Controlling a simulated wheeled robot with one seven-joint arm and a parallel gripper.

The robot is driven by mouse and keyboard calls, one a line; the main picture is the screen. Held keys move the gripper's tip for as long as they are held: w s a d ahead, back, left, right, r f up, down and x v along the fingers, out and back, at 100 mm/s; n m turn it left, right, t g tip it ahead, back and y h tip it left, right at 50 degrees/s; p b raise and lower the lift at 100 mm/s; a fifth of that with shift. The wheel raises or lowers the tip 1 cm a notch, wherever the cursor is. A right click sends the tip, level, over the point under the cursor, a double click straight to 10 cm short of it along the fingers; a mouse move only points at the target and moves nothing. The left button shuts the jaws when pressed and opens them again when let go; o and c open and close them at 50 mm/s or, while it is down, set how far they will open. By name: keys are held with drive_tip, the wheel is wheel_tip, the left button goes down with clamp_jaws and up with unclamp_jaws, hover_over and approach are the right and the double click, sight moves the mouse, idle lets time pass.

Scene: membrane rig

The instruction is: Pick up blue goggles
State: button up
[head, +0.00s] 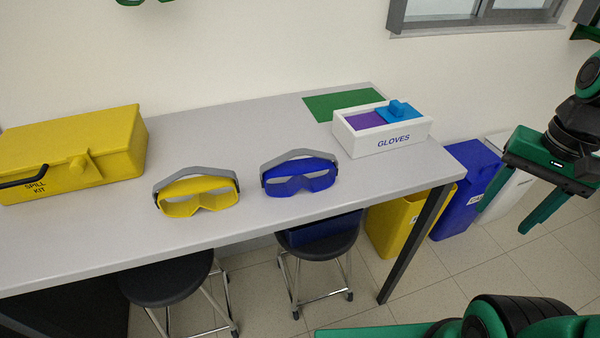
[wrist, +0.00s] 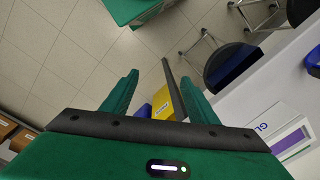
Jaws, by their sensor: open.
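The blue goggles (head: 300,176) sit on the grey table, near its front edge, with their grey strap arched behind the lens frame. A blue shape at the right edge of the wrist view (wrist: 313,62) may be part of them, but it is cut off. Yellow goggles (head: 199,195) lie to their left on the same table. My gripper (head: 510,212) is off to the right of the table, beyond its end, well apart from the goggles. In the wrist view its two green fingers (wrist: 160,100) are spread with nothing held between them.
The grey table (head: 240,140) also bears a yellow spill kit (head: 75,150), a white gloves box (head: 385,140) and a green mat (head: 340,104). Black stools (head: 318,246) stand at its front. Yellow (head: 405,222) and blue (head: 465,195) bins stand by its right end.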

drive_tip(key=w+a+r+m+y, duration=0.1)
drive_tip(key=w+a+r+m, duration=0.15)
drive_tip(key=w+a, duration=0.6)
drive_tip(key=m+g+y, duration=0.1)
drive_tip(key=m+y, duration=0.2)
drive_tip(key=m, duration=0.3)
approach(316, 162)
drive_tip(key=shift+w+a+f+n, duration=0.1)
drive_tip(key=shift+a+f+n, duration=0.1)
drive_tip(key=shift+f, duration=0.2)
drive_tip(key=shift+w+a+f+n, duration=0.1)
drive_tip(key=shift+a+f, duration=0.05)
drive_tip(key=shift+f, duration=0.3)
drive_tip(key=shift+a+f, duration=0.1)
drive_tip(key=shift+a, duration=0.3)
drive_tip(key=x, duration=0.4)
drive_tip(key=shift+s+f, duration=0.15)
drive_tip(key=shift+f, duration=0.05)
drive_tip(key=shift+d+x, duration=0.1)
drive_tip(key=shift+x, duration=1.45)
drive_tip(key=shift+d+x, duration=0.15)
drive_tip(key=shift+x, duration=1.35)
drive_tip(key=shift+s+f, duration=0.1)
drive_tip(key=shift+s, duration=0.1)
drive_tip(key=c, duration=1.1)
